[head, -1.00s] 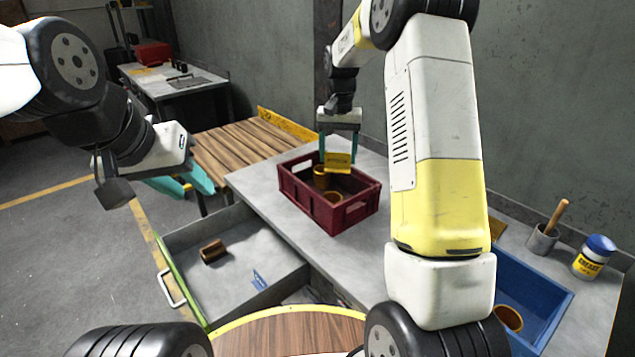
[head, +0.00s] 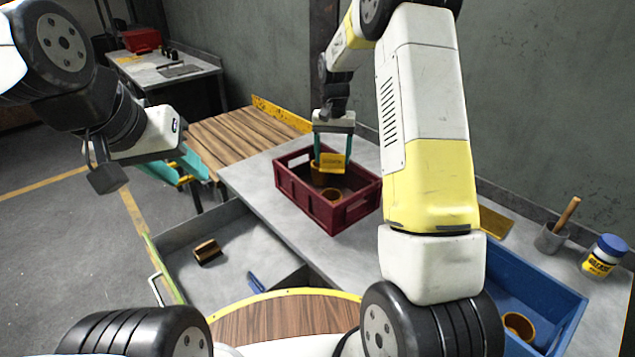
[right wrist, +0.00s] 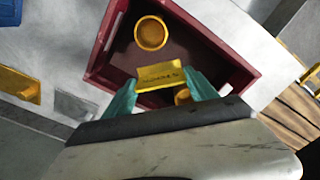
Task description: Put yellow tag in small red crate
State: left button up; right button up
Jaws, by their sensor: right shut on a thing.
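The yellow tag (head: 332,162) is a small flat plate with dark lettering. My right gripper (head: 333,158) is shut on it, with teal fingers pointing down over the small red crate (head: 350,212). In the right wrist view the tag (right wrist: 160,75) sits between the fingertips, over the crate's opening. The crate stands on the grey bench and holds an orange-brown cup (head: 332,195); a second one (head: 317,172) is partly hidden behind the tag. I cannot tell whether the tag touches anything in the crate. My left gripper (head: 180,174) looks open and empty, away at the left.
A blue crate (head: 545,300) with a cup inside is at the bench's right. A grey holder (head: 551,238) and a grease jar (head: 604,256) stand beyond it. An open drawer (head: 215,285) holds a brown object (head: 207,251) and a blue item (head: 256,283).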

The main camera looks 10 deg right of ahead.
notch_tip(320, 180, down, 12)
jog(key=shift+r, duration=0.15)
dwell(0.4)
jog(key=o, duration=1.3)
